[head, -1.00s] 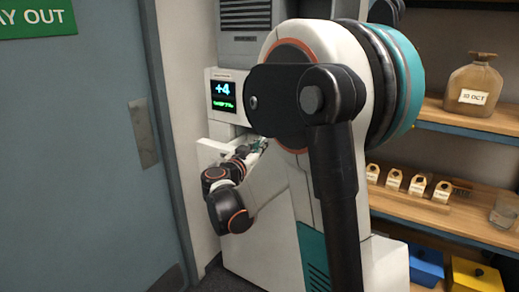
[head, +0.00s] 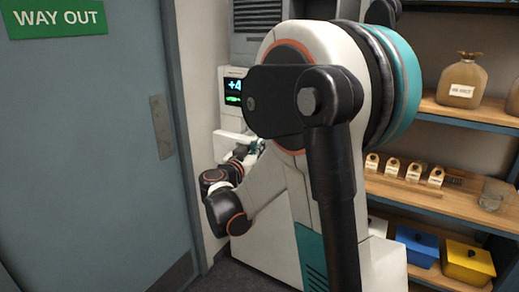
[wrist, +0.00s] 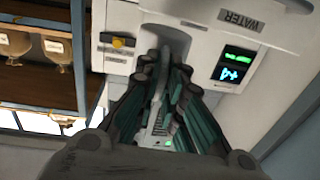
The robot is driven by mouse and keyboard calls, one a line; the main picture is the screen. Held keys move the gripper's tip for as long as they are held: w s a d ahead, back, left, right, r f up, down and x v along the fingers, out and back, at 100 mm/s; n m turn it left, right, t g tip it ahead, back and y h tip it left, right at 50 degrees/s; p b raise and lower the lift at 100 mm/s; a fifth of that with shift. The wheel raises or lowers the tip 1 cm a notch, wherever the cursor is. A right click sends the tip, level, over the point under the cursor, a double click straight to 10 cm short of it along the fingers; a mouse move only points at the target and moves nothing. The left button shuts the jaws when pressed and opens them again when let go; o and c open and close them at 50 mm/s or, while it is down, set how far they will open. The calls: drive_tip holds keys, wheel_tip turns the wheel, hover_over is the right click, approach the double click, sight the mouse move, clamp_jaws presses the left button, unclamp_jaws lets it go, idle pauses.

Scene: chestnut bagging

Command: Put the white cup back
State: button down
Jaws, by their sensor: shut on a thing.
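My gripper (wrist: 165,75) has its dark and teal fingers closed together in the wrist view, in front of the white water dispenser (wrist: 120,22). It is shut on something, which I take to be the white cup. The cup is almost wholly hidden by the fingers, and its tilt and contents cannot be told. In the head view my gripper (head: 250,150) is small, close to the dispenser's front (head: 232,141) and partly covered by my arm. The dispenser's display (head: 235,92) is lit, and a WATER label (wrist: 241,20) sits beside it in the wrist view.
A blue-grey door (head: 80,150) with a WAY OUT sign (head: 58,18) stands at left. Blue (head: 416,246) and yellow (head: 468,262) boxes sit below.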

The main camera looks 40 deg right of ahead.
drive_tip(key=w+a+f+n+t+y, duration=0.3)
drive_tip(key=a+n+y, duration=0.1)
drive_tip(key=a, duration=0.5)
drive_tip(key=w+a+f+n+t+y, duration=0.3)
drive_tip(key=a+y, duration=0.3)
drive_tip(key=a, duration=0.4)
drive_tip(key=w+a+f+n+t+y, duration=0.3)
drive_tip(key=w+a+n+y, duration=0.1)
drive_tip(key=a, duration=0.5)
drive_tip(key=shift+w+a+n+t+y, duration=0.15)
drive_tip(key=shift+w+n+t+y, duration=0.2)
drive_tip(key=shift+n+y, duration=0.55)
